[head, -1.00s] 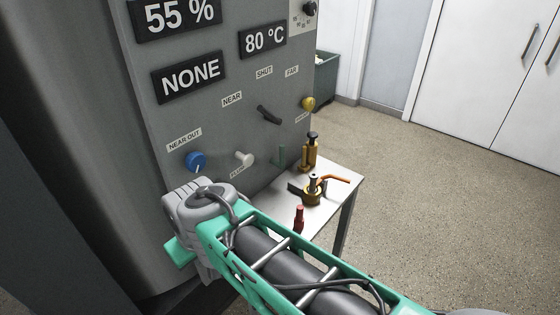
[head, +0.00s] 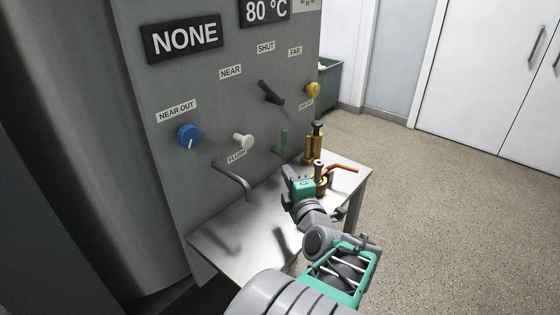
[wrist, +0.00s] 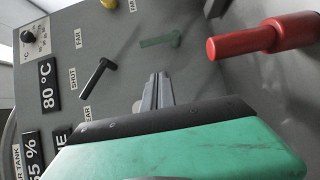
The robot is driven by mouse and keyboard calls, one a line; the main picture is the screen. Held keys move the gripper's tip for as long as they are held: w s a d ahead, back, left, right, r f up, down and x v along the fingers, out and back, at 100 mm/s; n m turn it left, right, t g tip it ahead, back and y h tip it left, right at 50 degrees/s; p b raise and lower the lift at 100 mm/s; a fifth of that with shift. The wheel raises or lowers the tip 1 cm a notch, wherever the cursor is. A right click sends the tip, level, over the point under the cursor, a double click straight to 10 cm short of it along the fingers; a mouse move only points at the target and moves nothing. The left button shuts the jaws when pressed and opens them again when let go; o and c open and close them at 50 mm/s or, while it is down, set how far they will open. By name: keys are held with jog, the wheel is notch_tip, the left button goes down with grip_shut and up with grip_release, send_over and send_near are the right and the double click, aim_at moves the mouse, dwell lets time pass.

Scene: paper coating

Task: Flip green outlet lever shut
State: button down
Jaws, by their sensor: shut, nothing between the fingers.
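The green outlet lever (head: 284,142) is on the grey panel, low and right of the black selector handle, and stands about upright in the head view. In the wrist view the green lever (wrist: 160,40) lies across the panel, beyond my fingertips. My gripper (head: 287,171) is below the lever, over the small table. In the wrist view its fingers (wrist: 155,80) are together and empty, apart from the lever.
A red handle (wrist: 260,36) is close on the right of the wrist view. A brass valve with an orange lever (head: 342,169) and a brass fitting (head: 314,145) stand on the table (head: 225,245). A black selector (head: 270,92), white knob (head: 243,140) and blue knob (head: 188,135) are on the panel.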

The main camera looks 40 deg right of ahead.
jog(key=shift+r, duration=0.15)
jog(key=s+d+p+x, duration=0.1)
jog(key=d+p+x, duration=0.1)
jog(key=x, duration=1)
jog(key=shift+d+p, duration=0.4)
jog(key=shift+p, duration=0.25)
jog(key=shift+w+r, duration=0.15)
jog(key=shift+w, duration=0.1)
